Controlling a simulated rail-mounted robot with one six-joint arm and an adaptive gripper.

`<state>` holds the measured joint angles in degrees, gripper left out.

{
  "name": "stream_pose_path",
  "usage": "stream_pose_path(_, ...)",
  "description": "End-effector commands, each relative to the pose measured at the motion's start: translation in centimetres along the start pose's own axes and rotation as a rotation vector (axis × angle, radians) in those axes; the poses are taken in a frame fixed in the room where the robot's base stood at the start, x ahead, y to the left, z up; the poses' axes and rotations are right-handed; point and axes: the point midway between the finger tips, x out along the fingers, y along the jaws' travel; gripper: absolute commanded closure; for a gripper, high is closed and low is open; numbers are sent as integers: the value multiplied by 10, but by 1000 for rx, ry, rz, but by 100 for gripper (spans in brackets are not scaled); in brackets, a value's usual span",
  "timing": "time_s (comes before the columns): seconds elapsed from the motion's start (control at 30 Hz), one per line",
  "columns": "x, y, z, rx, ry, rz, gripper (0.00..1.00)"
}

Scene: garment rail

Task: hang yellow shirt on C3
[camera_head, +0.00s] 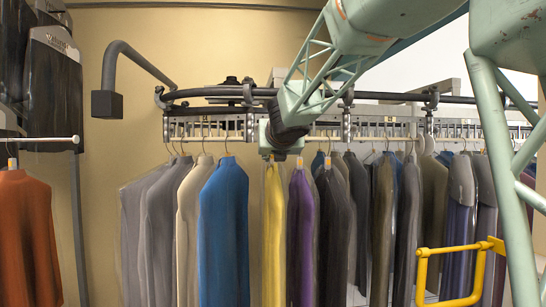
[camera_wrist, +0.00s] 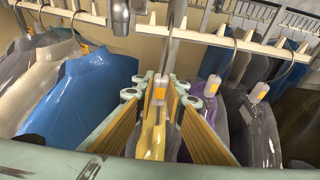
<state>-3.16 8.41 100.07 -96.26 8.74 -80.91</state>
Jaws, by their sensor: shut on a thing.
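The yellow shirt (camera_head: 273,230) hangs upright on a hanger between a blue shirt (camera_head: 224,230) and a purple shirt (camera_head: 301,235). In the wrist view the yellow shirt (camera_wrist: 153,138) shows between my jaws, with an orange-and-white tag (camera_wrist: 159,88) at its hanger neck. My gripper (camera_wrist: 161,102) is shut on the yellow shirt's hanger at the neck, with the broad jaw pads on either side. In the head view my wrist hides the hanger's top. The slotted rail (camera_head: 225,132) runs above. I cannot tell whether the hook rests on it, nor read which slot is C3.
Grey and beige garments (camera_head: 160,230) hang left of the blue shirt. Several dark garments (camera_head: 385,225) crowd the right side. An orange shirt (camera_head: 25,235) hangs on a separate rack at far left. A yellow tubular frame (camera_head: 455,250) stands at lower right. Room beside the yellow shirt is narrow.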

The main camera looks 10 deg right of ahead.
Motion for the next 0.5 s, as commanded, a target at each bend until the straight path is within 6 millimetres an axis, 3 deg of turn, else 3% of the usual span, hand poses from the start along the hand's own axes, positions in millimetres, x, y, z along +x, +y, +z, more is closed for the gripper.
stream_pose_path(0.5,16,0,6,0,-1,0,100)
